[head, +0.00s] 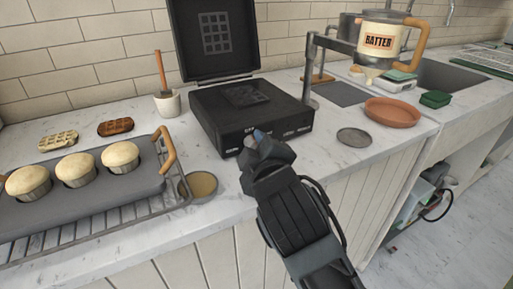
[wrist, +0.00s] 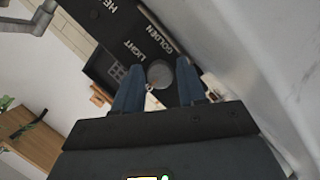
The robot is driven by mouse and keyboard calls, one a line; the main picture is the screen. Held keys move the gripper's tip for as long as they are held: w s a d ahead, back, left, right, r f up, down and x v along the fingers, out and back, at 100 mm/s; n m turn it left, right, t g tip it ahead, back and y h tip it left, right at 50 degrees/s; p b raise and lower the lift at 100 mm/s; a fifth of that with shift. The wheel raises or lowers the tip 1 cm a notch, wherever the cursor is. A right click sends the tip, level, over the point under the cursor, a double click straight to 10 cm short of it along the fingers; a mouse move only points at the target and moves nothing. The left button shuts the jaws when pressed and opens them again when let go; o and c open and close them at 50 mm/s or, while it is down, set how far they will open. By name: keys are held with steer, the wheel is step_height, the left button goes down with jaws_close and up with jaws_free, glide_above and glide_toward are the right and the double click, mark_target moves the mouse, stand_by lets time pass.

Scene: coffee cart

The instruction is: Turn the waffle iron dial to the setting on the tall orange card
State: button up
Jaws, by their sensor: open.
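The black waffle iron (head: 213,112) stands on the counter with its lid open, and its front panel (wrist: 113,22) also shows in the wrist view. A round grey dial (wrist: 160,73) sits on that panel beside the printed words LIGHT and GOLDEN; a third label is cut off. I cannot read the dial's setting. My gripper (head: 258,134) is at the iron's front and hides the dial in the head view. In the wrist view my gripper (wrist: 160,88) is open, with its fingers on either side of the dial; contact is unclear. I cannot make out a tall orange card.
A muffin tray (head: 90,200) on a rack and a small bowl (head: 199,186) are to the left. A batter dispenser (head: 379,45) stands right of the iron, above a grey plate. A terracotta dish (head: 392,112) and grey disc (head: 353,137) lie on the right counter.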

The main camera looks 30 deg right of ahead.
jaws_close()
steer(key=shift+p, duration=0.3)
steer(key=shift+r+m+g+y+p, duration=0.15)
steer(key=shift+m+g+y+p, duration=0.25)
steer(key=shift+m+p, duration=0.75)
steer(key=m+y+p, duration=0.2)
steer(key=m+p, duration=0.1)
steer(key=shift+d, duration=0.1)
steer(key=m+y+p, duration=0.2)
steer(key=m, duration=0.1)
steer(key=shift+d+m, duration=0.1)
steer(key=shift+m, duration=0.15)
steer(key=shift+f+m+y+p, duration=0.2)
steer(key=shift+m+y+p, duration=0.4)
steer(key=shift+m+y, duration=0.5)
steer(key=shift+m, duration=0.3)
